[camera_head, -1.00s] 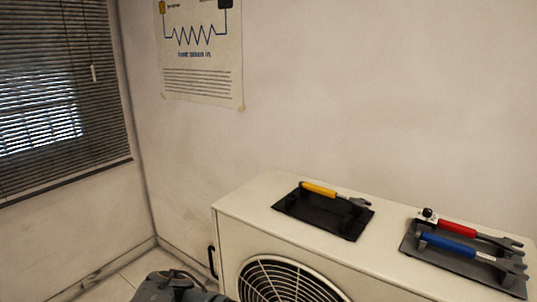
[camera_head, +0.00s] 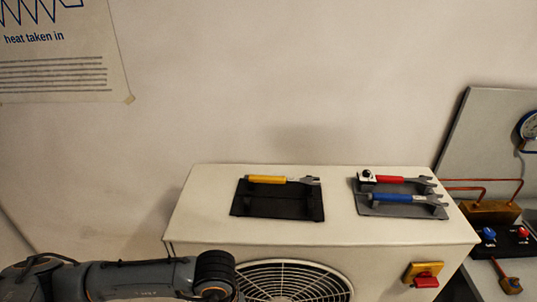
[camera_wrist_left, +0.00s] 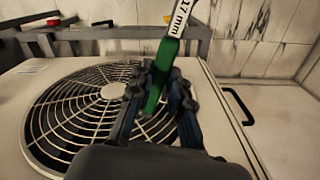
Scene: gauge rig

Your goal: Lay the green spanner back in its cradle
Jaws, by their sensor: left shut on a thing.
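My left gripper (camera_wrist_left: 163,82) is shut on the green spanner (camera_wrist_left: 161,72) by its handle. A white "17 mm" label shows above the handle, and the spanner's far end runs out of the top of the left wrist view. In the head view my left arm reaches in at lower left, in front of the white cabinet, with its gripper out of sight. A black cradle (camera_head: 265,207) on the cabinet top holds a yellow spanner (camera_head: 280,179) along its back, with its front part empty. My right gripper is not in view.
A grey cradle (camera_head: 375,210) on the right of the cabinet (camera_head: 206,205) holds a red spanner (camera_head: 400,179) and a blue spanner (camera_head: 395,197). A yellow-and-red switch (camera_head: 424,276) sticks out of the cabinet front, right of the fan grille (camera_head: 290,281). Copper pipes stand further right.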

